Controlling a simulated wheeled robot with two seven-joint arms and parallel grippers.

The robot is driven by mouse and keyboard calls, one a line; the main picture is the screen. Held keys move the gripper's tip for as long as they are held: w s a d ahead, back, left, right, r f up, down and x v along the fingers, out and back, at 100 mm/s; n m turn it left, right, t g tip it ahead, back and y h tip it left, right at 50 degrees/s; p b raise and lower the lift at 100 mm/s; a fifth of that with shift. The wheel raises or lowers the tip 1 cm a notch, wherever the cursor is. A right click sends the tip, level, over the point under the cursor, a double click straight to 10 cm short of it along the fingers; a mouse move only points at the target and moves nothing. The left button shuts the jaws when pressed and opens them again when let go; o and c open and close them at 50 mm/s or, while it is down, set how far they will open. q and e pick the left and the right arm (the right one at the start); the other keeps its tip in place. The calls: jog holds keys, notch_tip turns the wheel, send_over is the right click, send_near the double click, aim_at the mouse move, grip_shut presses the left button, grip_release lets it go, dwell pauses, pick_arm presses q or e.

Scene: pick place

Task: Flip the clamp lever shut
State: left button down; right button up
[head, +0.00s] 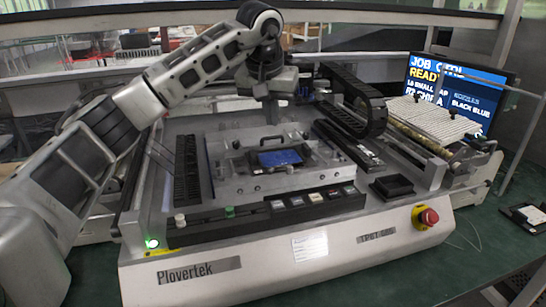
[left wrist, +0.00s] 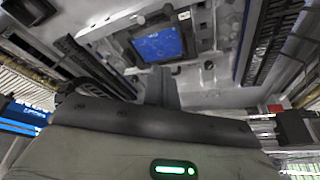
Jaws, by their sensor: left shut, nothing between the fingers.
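A blue board (head: 280,158) lies in a dark frame at the middle of the machine's metal fixture (head: 225,180). A black U-shaped handle (head: 265,140), which may be the clamp lever, stands behind the board; its exact position is hard to tell. My left gripper (head: 272,116) hangs over the rear of the fixture, shut and empty, fingers pointing down, above and behind the handle. In the left wrist view, the closed fingers (left wrist: 161,84) point toward the blue board (left wrist: 160,46). I cannot tell whether they touch anything. My right gripper is not in view.
A black cable chain (head: 366,100) arches behind the fixture on the right. A red stop button (head: 428,216) sits on the machine's front right. A row of buttons (head: 300,199) runs along the front. A monitor (head: 455,85) stands at the back right.

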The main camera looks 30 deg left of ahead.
aim_at(283, 170)
pick_arm(q)
jog(key=x, duration=0.9)
jog(key=shift+w+d+f, duration=0.1)
jog(key=shift+w+f, duration=0.05)
jog(key=shift+f, duration=0.15)
jog(key=shift+s+f+p, duration=0.2)
jog(key=shift+f+p, duration=0.1)
jog(key=shift+p, duration=0.05)
jog(key=shift+s+d+f, duration=0.15)
jog(key=shift+s+d, duration=0.1)
jog(key=shift+s, duration=0.55)
jog(key=shift+s+d+f, duration=0.1)
jog(key=shift+s+d, duration=0.1)
jog(key=shift+s, duration=0.6)
jog(key=shift+d, duration=0.15)
